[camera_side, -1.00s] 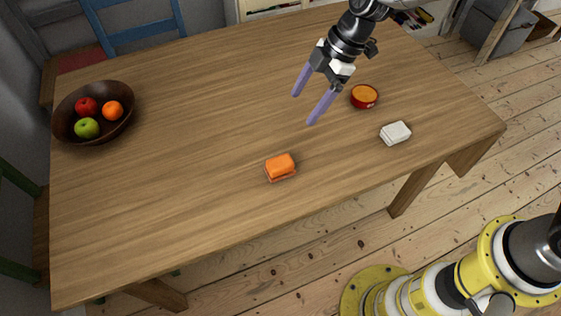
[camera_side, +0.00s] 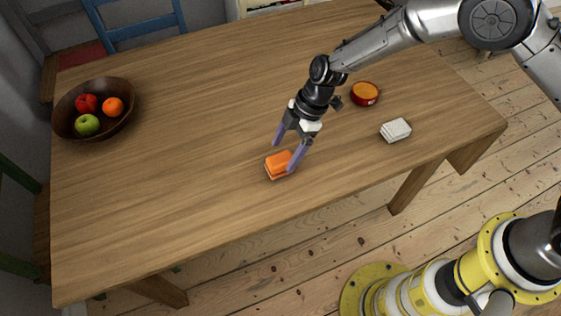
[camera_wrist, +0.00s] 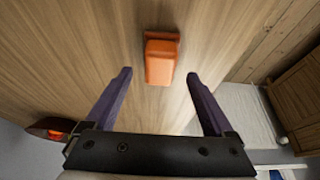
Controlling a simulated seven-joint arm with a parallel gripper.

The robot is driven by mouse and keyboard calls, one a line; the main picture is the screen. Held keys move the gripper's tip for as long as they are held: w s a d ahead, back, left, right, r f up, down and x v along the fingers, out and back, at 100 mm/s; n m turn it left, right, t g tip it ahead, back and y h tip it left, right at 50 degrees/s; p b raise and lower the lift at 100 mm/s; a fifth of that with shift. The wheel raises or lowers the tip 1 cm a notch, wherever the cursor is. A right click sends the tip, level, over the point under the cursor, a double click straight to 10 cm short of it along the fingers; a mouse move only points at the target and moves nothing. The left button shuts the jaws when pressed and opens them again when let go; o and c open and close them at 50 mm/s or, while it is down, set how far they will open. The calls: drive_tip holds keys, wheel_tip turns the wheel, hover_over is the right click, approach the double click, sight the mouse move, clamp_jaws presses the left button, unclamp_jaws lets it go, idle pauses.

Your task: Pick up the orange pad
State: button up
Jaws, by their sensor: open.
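The orange pad (camera_side: 278,164) lies on the wooden table, toward its near edge. In the wrist view the orange pad (camera_wrist: 160,60) is ahead of the fingertips, roughly centred between them, with a darker orange strip along its far edge. My gripper (camera_side: 284,156) is open, with its two purple fingers pointing down at the pad. One fingertip appears over the pad's right side in the side view. In the wrist view my gripper (camera_wrist: 158,76) is empty, and the fingers do not visibly touch the pad.
A white pad (camera_side: 396,130) and a red bowl with orange contents (camera_side: 364,94) lie to the right. A dark wooden bowl (camera_side: 66,118) with fruit stands at the far left. The table between is clear. Chairs stand behind the table.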

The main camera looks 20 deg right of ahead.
sight(281, 158)
drive_tip(key=x, duration=0.3)
drive_tip(key=shift+a+f, duration=0.1)
drive_tip(key=shift+f, duration=0.1)
clamp_jaws()
